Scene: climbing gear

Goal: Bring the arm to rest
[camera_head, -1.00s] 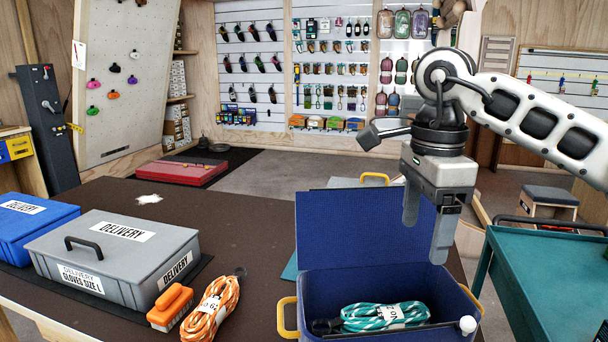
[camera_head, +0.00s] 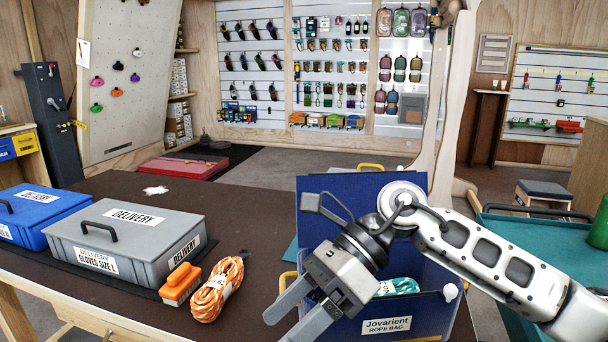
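My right arm comes in from the right, and its gripper (camera_head: 282,330) hangs tilted down to the left in front of the blue rope bag (camera_head: 440,318). Its two fingers are apart with nothing visible between them. The bag is open, with its lid (camera_head: 336,188) standing up at the back and a label reading "Jovarient ROPE BAG" on the front. A teal rope (camera_head: 398,287) lies inside, largely hidden by my gripper and arm. My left gripper is not in view.
An orange rope (camera_head: 217,291) and an orange-handled brush (camera_head: 181,284) lie left of the gripper on the dark table (camera_head: 236,222). A grey delivery box (camera_head: 124,242) and a blue box (camera_head: 38,216) stand further left. A teal cart (camera_head: 538,231) stands at right.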

